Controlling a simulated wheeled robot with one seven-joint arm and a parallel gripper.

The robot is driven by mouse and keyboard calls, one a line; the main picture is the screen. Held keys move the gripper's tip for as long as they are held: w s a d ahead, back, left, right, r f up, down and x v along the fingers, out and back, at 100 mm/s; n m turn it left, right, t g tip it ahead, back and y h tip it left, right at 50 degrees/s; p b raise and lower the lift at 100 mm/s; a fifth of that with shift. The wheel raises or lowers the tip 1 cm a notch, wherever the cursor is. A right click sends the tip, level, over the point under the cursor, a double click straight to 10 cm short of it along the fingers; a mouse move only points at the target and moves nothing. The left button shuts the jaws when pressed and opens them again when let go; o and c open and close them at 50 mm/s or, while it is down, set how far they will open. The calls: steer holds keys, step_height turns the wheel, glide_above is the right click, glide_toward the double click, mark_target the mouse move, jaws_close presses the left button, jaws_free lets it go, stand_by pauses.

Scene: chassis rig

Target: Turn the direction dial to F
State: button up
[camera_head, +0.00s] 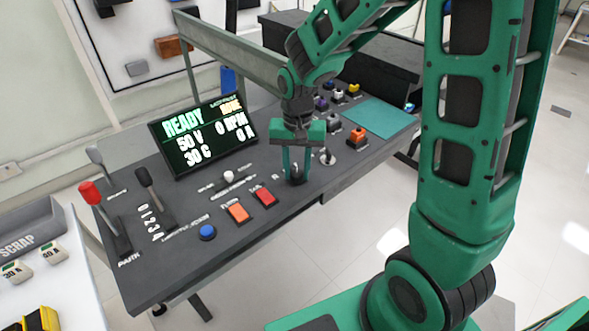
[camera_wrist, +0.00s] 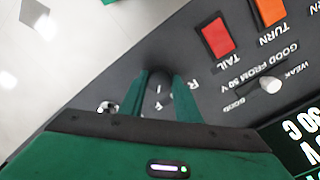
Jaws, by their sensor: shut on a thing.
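The direction dial (camera_wrist: 160,88) is a dark round knob on the grey console. In the wrist view it sits between the two green fingers of my gripper (camera_wrist: 161,76), with a white mark on its top. My gripper (camera_head: 295,170) points down at the console in the head view and is shut on the dial (camera_head: 296,173). A letter R shows beside the dial in both views.
The red button (camera_head: 264,197), orange button (camera_head: 238,212) and a white-tipped small knob (camera_head: 228,176) are left of my gripper. A small metal toggle (camera_head: 327,157) and an orange button box (camera_head: 357,137) stand to the right. The display (camera_head: 204,135) reads READY, 0 RPM.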

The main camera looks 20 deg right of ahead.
mark_target(297, 173)
stand_by(0.5)
steer(key=o, duration=1.1)
steer(key=shift+c, duration=0.2)
step_height(297, 173, up, 11)
steer(key=shift+f, duration=0.15)
